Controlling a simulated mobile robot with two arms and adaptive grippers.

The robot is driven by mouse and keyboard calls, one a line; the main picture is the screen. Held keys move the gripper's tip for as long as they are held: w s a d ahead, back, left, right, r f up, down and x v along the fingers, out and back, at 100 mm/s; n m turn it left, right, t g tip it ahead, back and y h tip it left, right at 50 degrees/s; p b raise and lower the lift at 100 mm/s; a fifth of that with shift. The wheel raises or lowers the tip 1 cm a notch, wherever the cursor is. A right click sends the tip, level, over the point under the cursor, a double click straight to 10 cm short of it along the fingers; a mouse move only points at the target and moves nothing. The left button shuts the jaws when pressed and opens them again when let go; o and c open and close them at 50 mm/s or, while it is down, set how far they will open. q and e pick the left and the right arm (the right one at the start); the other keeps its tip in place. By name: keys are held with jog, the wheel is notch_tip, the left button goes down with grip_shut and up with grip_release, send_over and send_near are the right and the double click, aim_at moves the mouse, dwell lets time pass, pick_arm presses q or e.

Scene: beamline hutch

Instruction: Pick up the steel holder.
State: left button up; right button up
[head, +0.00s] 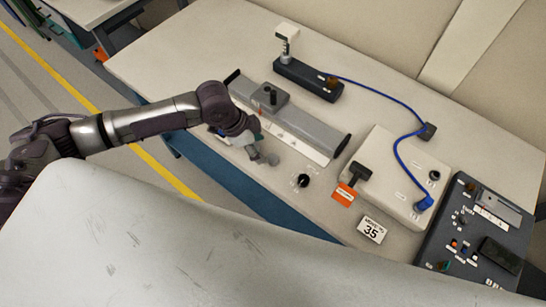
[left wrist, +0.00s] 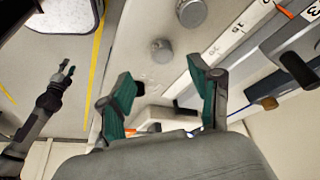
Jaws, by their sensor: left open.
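Two round grey metal pieces, a larger one (left wrist: 191,13) and a smaller one (left wrist: 162,50), stand on the pale bench in the left wrist view; I cannot tell for sure which is the steel holder. In the head view a small grey piece (head: 273,159) shows beside my left gripper (head: 242,139), in front of the rail. The left gripper's green-padded fingers (left wrist: 160,75) are wide apart with nothing between them. The round pieces lie beyond the fingertips. My right gripper (left wrist: 65,74) is small at the left of the left wrist view, away from the bench, its fingers apart.
A grey rail (head: 310,133) with a scale strip lies behind the gripper. A dark stand (head: 308,79), a white box (head: 402,170) with a blue cable, an orange tag (head: 344,194), a "35" card (head: 372,230) and a dark control panel (head: 463,243) are on the bench (head: 205,50).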

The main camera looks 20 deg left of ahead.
aim_at(272, 158)
pick_arm(q)
jog(key=x, duration=0.2)
jog(key=shift+d+f, duration=0.15)
jog(key=shift+f, duration=0.1)
jog(key=shift+w+d+f+p, duration=0.1)
jog(key=shift+d+f+p, duration=0.1)
jog(key=shift+p, duration=0.15)
jog(key=x, duration=0.1)
jog(key=p+x, duration=0.1)
jog(key=x, duration=0.1)
jog(key=shift+w+d+f, duration=0.2)
jog(key=shift+w+f, duration=0.05)
jog(key=shift+w+d+f, duration=0.1)
jog(key=shift+d+f, duration=0.05)
jog(key=shift+f, duration=0.3)
grip_shut()
jog(key=shift+r, duration=0.1)
